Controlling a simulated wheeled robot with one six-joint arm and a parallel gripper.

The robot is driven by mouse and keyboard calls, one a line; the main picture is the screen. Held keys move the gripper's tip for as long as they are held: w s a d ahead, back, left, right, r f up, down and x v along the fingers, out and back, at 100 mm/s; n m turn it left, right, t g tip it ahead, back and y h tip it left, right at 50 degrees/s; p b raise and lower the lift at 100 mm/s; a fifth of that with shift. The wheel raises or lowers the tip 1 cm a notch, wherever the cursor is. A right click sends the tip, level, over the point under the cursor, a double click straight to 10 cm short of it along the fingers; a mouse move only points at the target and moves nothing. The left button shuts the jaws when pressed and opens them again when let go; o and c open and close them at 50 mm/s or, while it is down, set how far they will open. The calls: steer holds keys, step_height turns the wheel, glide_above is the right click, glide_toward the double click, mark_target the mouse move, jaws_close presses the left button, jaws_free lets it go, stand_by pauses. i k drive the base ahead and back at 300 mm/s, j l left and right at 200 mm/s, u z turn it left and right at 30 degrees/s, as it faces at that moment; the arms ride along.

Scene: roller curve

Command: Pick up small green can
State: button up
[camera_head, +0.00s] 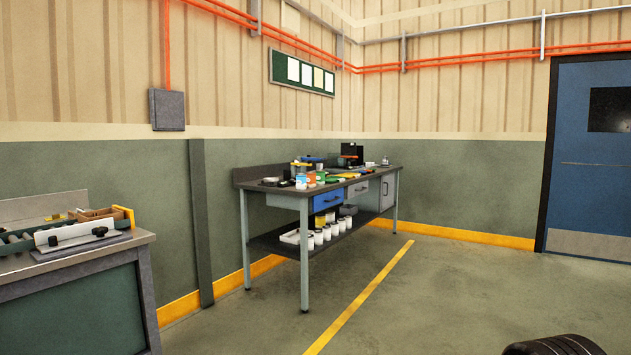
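A long workbench (345,182) stands against the far wall with many small things on its top. A small green thing (320,175) is near the front left part of the top, beside an orange can (311,178) and a white and blue can (300,182). It may be the small green can, but it is too small to tell its shape. A flat green thing (325,182) lies close by. My gripper is not in view.
A nearer bench (75,262) with a wooden box (97,214) is at left. Several white cans (318,238) stand on the workbench's lower shelf. Open floor with a yellow line (360,298) lies before the workbench. A dark ribbed object (553,346) is at bottom right. A blue door (590,150) is at right.

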mark_target(321, 174)
steer(key=i, duration=3.7)
steer(key=l+z, duration=0.05)
steer(key=l, duration=0.1)
